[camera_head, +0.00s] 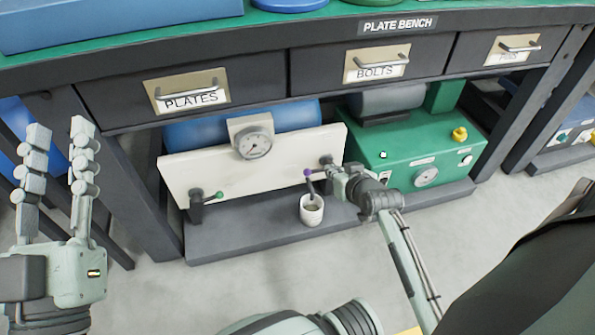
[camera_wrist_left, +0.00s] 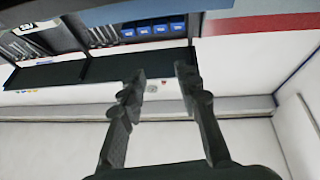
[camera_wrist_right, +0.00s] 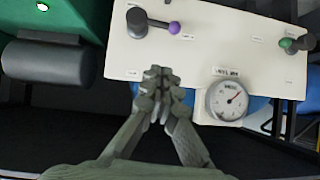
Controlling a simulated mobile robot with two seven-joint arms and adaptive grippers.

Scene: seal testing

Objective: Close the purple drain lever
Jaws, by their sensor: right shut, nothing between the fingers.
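The purple drain lever (camera_head: 308,172) is on the lower right of the cream panel (camera_head: 250,165), its purple knob pointing left in the head view. It also shows in the right wrist view (camera_wrist_right: 174,28), lying sideways from its dark valve body. My right gripper (camera_head: 335,172) is shut and empty beside the lever; in the right wrist view its closed fingertips (camera_wrist_right: 158,72) appear below the knob, apart from it in the picture. Whether they touch is unclear. My left gripper (camera_head: 58,150) is open and empty, raised at the left, away from the panel; its fingers also show in the left wrist view (camera_wrist_left: 160,75).
A green-knobbed lever (camera_head: 218,195) is at the panel's left, and a gauge (camera_head: 252,141) at the top. A white cup (camera_head: 311,210) stands on the dark base below the purple lever. A green machine (camera_head: 420,150) stands right. Drawers (camera_head: 200,92) overhang above.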

